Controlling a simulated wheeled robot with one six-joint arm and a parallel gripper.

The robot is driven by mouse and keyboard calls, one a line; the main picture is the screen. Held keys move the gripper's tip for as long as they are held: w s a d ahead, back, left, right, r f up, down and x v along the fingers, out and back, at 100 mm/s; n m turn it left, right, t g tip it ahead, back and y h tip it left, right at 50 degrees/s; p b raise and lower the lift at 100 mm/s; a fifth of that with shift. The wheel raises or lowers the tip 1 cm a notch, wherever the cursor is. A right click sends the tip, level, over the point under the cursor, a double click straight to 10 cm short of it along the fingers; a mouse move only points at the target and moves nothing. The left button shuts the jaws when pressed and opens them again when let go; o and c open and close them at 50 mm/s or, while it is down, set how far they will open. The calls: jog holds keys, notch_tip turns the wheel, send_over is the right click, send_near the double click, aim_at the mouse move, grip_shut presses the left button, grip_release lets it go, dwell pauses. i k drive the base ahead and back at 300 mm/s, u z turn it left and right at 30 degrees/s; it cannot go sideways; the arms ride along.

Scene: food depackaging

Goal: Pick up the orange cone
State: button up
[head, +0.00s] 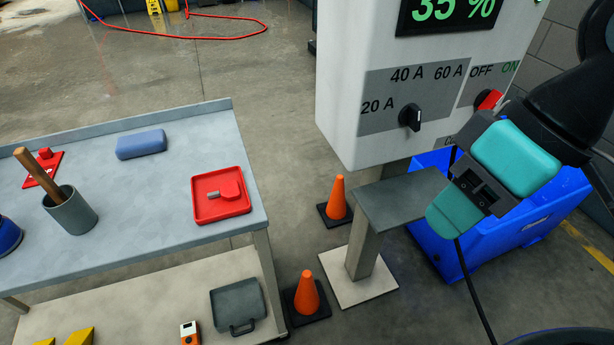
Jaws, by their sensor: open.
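Two orange cones with black square bases stand upright on the floor between the workbench and the white cabinet. One orange cone (338,198) is farther back, beside the grey post's platform. The other orange cone (307,294) is nearer, beside the bench's lower shelf; both are in the head view. My gripper (484,188), dark with teal parts, is at the right, in front of the cabinet and a blue bin. It is open, with nothing seen in it, and is apart from both cones, up and to their right.
The grey workbench (110,234) at left carries a red tray (221,212), a blue block (142,144) and a grey cup (71,212). The white cabinet (345,90), grey post platform (400,198) and blue bin (540,222) crowd the right. A black cable hangs near my gripper.

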aim_at(306, 302)
jog(key=u, duration=2.9)
jog(key=k, duration=1.3)
jog(key=z, duration=1.6)
